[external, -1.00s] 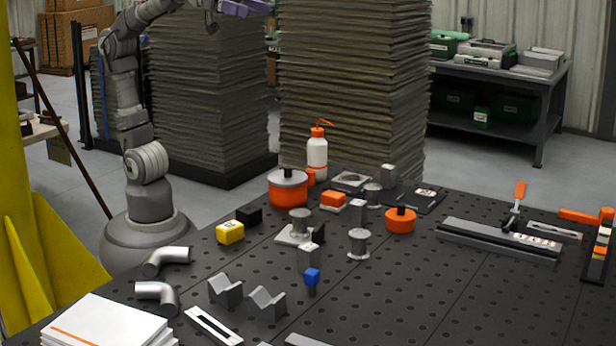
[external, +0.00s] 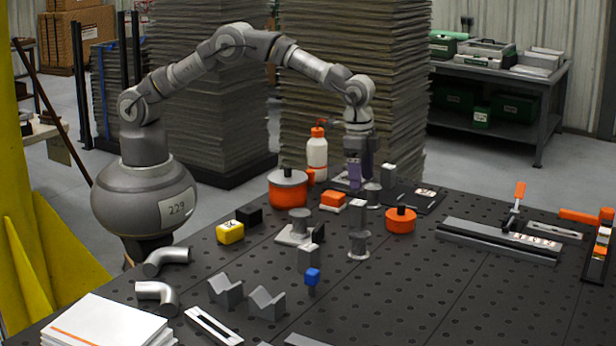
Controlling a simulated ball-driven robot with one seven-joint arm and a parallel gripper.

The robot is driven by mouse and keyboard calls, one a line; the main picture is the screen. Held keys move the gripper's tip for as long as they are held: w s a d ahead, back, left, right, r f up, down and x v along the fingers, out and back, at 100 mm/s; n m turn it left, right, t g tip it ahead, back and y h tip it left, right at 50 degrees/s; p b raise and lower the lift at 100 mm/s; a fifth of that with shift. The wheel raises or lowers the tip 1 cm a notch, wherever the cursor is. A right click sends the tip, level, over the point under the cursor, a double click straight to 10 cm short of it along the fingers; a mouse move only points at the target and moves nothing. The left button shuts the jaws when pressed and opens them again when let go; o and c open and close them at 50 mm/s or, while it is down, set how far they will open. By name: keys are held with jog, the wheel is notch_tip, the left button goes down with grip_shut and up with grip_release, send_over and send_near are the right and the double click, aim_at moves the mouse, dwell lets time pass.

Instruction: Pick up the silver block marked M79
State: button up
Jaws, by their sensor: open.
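Several upright silver-grey blocks stand on the black perforated table (external: 440,300): one at the back (external: 389,176), one in the middle behind a grey spool (external: 357,214), and one nearer the front (external: 309,258). I cannot read M79 on any of them at this size. My gripper (external: 355,184) points down with purple fingers, open and empty. It hangs above the back of the table, left of the back block and in front of the flat grey plate, which it partly hides. It appears apart from all the blocks.
The front right of the table is mostly clear.

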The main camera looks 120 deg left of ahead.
aim_at(357, 202)
jog(key=shift+g, duration=0.4)
jog(key=f, duration=0.3)
jog(key=s+f, duration=0.1)
jog(key=f, duration=0.1)
jog(key=shift+a+f+b, duration=0.25)
jog(key=shift+f+b, duration=0.1)
jog(key=f+b, duration=0.1)
jog(key=f, duration=0.4)
jog(key=shift+s+f+b, duration=0.1)
jog(key=shift+s+b, duration=0.1)
jog(key=shift+b, duration=0.2)
jog(key=c, duration=1.2)
